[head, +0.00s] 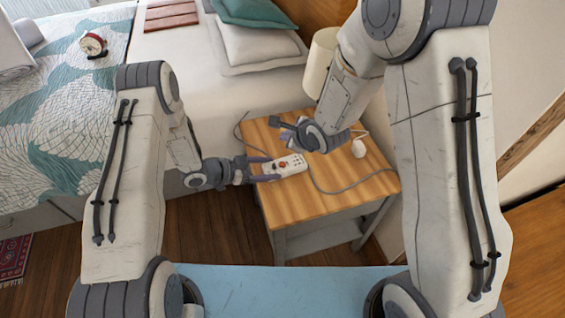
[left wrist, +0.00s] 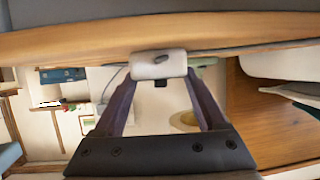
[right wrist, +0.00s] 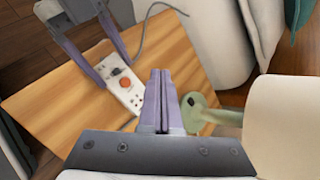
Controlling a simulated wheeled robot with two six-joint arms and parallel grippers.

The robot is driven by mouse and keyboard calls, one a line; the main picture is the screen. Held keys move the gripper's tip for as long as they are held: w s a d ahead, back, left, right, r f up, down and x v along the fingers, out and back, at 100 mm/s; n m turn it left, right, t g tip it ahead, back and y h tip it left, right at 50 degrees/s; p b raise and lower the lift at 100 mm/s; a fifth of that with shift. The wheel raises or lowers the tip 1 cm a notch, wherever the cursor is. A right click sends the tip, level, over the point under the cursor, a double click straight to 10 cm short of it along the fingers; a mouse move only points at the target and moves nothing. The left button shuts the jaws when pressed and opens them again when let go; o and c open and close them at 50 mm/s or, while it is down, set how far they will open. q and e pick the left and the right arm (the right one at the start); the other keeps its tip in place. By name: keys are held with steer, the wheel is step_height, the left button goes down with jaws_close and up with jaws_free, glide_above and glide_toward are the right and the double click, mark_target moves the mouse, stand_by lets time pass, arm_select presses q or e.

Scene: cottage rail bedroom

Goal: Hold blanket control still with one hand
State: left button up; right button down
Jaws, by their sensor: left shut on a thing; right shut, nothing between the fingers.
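The blanket control (head: 297,163) is a white handset with a red-orange knob and small dark buttons. It lies at the left part of the wooden bedside table. My left gripper (head: 266,169) is shut on its near end from the left. In the left wrist view the control's white end (left wrist: 158,66) sits between the fingertips. The right wrist view shows the control (right wrist: 131,97) knob up, with a left finger along its side. My right gripper (head: 285,132) is shut and empty above the table, apart from the control; its closed fingers (right wrist: 159,77) show in its own wrist view.
The bedside table (head: 340,191) carries a grey cord and a small white object (head: 358,149) at the right. A lamp with a cream shade (head: 320,64) and pale green base (right wrist: 197,106) stands close to my right gripper. The bed (head: 180,60) is at the left.

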steer(key=shift+f, duration=4.4)
steer(key=shift+f, duration=0.15)
steer(key=shift+s+f, duration=0.1)
steer(key=shift+f, duration=0.2)
steer(key=shift+f, duration=0.45)
steer(key=shift+r, duration=0.9)
steer(key=shift+r, duration=2.5)
